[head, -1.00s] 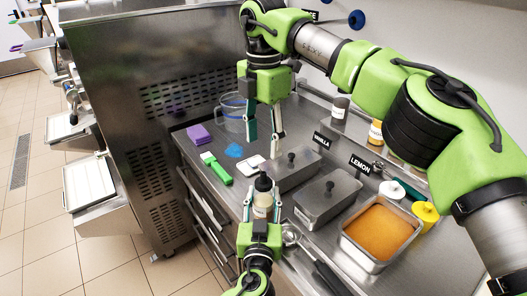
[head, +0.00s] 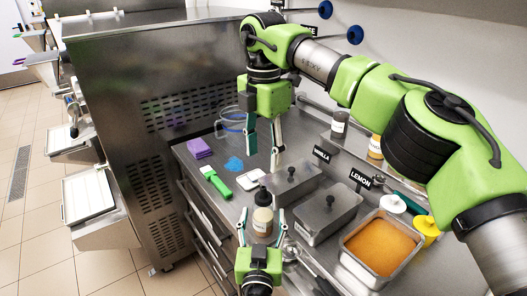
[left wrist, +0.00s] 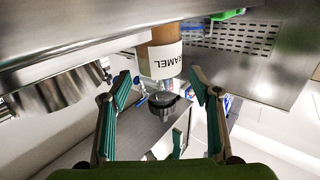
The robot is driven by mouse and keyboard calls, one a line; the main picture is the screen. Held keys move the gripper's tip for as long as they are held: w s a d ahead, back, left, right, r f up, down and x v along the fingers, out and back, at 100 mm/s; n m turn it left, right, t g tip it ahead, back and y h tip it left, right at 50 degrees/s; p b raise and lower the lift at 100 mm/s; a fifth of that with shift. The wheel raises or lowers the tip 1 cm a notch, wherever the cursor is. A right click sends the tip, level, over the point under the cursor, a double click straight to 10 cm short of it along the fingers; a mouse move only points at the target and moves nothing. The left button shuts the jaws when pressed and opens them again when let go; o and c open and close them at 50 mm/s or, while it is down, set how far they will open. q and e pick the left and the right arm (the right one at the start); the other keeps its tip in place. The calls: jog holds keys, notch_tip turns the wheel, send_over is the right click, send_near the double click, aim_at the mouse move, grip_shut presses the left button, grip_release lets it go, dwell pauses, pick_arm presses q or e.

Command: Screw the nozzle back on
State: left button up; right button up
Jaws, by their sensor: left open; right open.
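The caramel bottle (head: 263,221) stands upright on the steel counter, cream-brown with a white label. In the left wrist view the bottle stands beyond the fingertips with visible gaps. My right gripper (head: 264,157) is open and empty, pointing down above and behind the bottle.
Lidded steel tubs (head: 327,212) stand right of the bottle, with an open pan of orange contents (head: 381,243) further right. A green brush (head: 216,182), purple cloths (head: 199,148), a white dish (head: 249,180) and a clear jug (head: 230,124) lie behind. The counter's front edge is close.

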pick_arm(q)
jog(key=s, duration=0.9)
jog(key=shift+s+a, duration=0.3)
